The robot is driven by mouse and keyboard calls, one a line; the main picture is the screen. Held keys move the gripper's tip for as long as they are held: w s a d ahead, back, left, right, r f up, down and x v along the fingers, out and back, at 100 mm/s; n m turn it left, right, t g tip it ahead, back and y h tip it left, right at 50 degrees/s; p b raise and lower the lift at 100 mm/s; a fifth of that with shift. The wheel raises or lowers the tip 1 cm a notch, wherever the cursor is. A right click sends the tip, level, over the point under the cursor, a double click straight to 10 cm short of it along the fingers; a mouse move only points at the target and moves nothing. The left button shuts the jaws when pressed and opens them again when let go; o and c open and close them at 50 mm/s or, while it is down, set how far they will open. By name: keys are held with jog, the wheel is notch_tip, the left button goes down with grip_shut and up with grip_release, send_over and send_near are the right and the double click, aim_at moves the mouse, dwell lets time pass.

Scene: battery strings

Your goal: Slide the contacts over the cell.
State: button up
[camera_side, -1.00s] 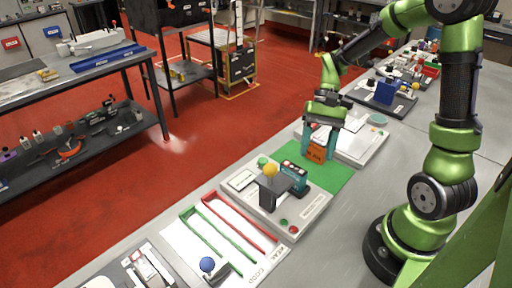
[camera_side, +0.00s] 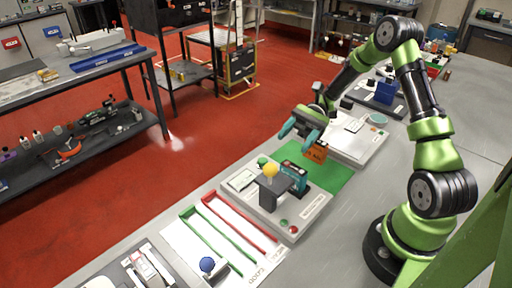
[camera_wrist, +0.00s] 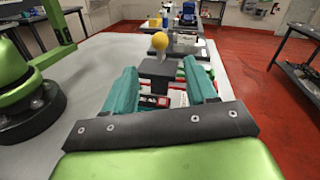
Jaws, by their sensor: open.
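A dark contact slide (camera_side: 272,190) with a yellow ball knob (camera_side: 270,170) stands on the light tester (camera_side: 305,213). A teal and black cell (camera_side: 294,175) sits right behind the slide; I cannot tell whether they touch. My gripper (camera_side: 298,133) is open and empty, tilted forward above the far side of the tester, apart from the knob. In the wrist view its teal fingers (camera_wrist: 160,90) point toward the yellow knob (camera_wrist: 159,41) and the dark slide (camera_wrist: 158,68), which appear beyond and between them. The cell is mostly hidden there.
An orange block (camera_side: 316,152) stands on the green mat (camera_side: 338,177) behind the tester. Another light device (camera_side: 357,140) stands behind the mat.

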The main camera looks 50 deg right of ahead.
aim_at(271, 168)
jog(key=a, duration=0.4)
jog(key=s+a, duration=0.1)
jog(key=a, duration=0.3)
jog(key=s+a, duration=0.1)
jog(key=a, duration=0.3)
jog(key=shift+s+a, duration=0.25)
jog(key=shift+a, duration=0.05)
grip_shut()
